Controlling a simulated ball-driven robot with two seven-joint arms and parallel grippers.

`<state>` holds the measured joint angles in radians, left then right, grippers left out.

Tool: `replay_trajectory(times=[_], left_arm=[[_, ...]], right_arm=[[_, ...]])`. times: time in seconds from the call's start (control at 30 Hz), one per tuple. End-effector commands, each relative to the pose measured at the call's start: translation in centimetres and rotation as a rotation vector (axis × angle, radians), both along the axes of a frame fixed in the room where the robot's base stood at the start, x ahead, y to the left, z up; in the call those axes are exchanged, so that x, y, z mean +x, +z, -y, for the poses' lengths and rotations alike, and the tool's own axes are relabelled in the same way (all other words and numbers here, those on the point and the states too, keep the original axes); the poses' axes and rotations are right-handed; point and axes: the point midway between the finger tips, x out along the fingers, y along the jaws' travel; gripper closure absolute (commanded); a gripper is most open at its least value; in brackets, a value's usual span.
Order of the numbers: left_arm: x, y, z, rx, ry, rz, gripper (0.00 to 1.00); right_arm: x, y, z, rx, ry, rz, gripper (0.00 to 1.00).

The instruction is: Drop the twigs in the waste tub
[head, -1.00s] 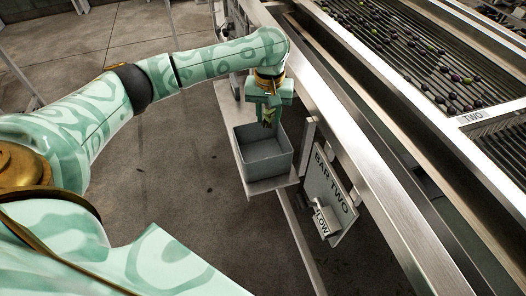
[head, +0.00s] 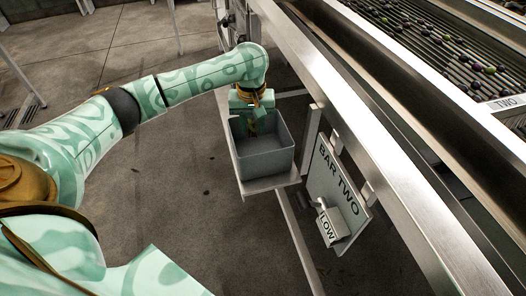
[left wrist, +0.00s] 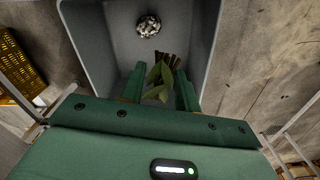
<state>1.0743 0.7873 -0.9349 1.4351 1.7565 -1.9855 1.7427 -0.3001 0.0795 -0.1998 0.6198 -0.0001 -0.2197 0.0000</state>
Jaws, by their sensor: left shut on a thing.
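My left gripper (head: 253,124) points down just inside the far part of the grey waste tub (head: 266,164). It is shut on the twigs. The left wrist view shows a bundle of thin brown stems with green leaves (left wrist: 160,76) between the two green fingers of the gripper (left wrist: 158,88). The tub's grey wall (left wrist: 92,36) surrounds the twigs in that view. Whether the twigs touch the tub floor I cannot tell. The right gripper is not in view.
A round speckled thing (left wrist: 148,26) lies in the tub. The tub stands on a narrow shelf (head: 270,184) beside the sizer's steel rail (head: 345,110). A yellow crate (left wrist: 20,72) is at the left in the wrist view.

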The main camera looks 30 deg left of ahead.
Motion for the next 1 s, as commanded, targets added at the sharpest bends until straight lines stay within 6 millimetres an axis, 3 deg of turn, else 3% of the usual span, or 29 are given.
replay_trajectory(times=[0.33,0.37,0.43,0.77,0.87,1.0], left_arm=[[0.0,-0.1,0.0,0.000,0.000,0.001,0.89],[0.0,-0.1,0.0,0.000,0.000,0.001,0.60],[0.0,-0.1,0.0,0.000,0.000,0.001,0.43],[0.0,0.4,0.0,-0.001,0.000,0.003,0.43],[0.0,1.9,0.0,-0.001,0.000,0.006,0.43],[0.0,5.7,0.0,0.001,0.000,0.010,0.43]], right_arm=[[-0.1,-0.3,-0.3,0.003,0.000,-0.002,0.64],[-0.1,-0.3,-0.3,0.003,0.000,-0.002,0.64],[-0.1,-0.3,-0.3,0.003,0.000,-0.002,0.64],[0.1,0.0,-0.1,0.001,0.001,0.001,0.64],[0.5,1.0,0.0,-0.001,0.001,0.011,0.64],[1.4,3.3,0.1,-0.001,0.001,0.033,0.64]])
